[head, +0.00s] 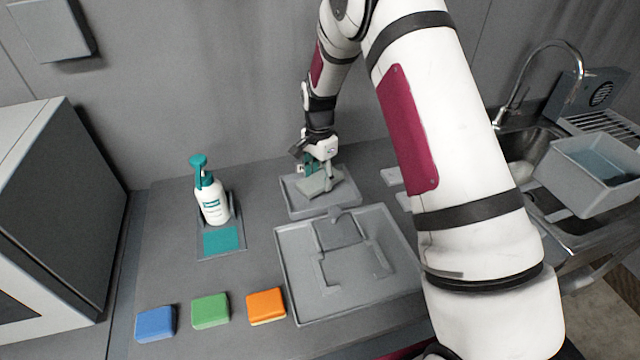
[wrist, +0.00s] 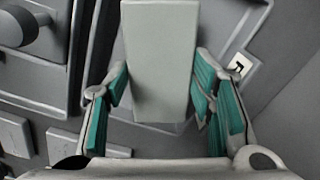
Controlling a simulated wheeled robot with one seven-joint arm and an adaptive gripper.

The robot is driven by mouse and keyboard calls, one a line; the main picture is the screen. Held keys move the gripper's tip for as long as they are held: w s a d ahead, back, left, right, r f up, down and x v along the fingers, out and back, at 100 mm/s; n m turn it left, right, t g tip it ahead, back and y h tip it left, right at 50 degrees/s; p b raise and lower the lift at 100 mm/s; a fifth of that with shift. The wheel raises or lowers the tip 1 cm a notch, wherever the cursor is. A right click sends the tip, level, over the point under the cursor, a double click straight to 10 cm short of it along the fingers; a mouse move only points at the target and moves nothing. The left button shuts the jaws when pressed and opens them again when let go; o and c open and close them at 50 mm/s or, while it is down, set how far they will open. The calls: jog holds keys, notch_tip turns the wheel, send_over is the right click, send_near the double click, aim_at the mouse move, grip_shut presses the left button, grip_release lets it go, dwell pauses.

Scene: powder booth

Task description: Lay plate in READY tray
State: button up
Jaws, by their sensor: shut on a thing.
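The plate (wrist: 158,50) is a pale grey-green rectangular slab. My gripper (wrist: 160,85) is shut on it, with a teal-padded finger at each long side. In the head view my gripper (head: 318,172) is over the small grey tray (head: 298,206) at the back of the counter, and the plate (head: 316,187) shows tilted within that tray's outline. I cannot tell whether the plate touches the tray floor. No READY lettering is legible. A small white label with a black mark (wrist: 239,65) shows right of the plate in the wrist view.
A larger grey tray with a raised fixture (head: 282,262) stands in front. A pump bottle (head: 212,200) is left; blue (head: 156,323), green (head: 210,310) and orange (head: 266,306) blocks lie front left. Pale flat pieces (head: 392,176) lie right, before the sink and grey tub (head: 590,185).

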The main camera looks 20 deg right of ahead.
aim_at(320, 179)
jog(key=shift+f, duration=1.5)
jog(key=shift+f, duration=0.1)
jog(key=o, duration=1.5)
jog(key=shift+f, duration=0.1)
jog(key=shift+o, duration=0.2)
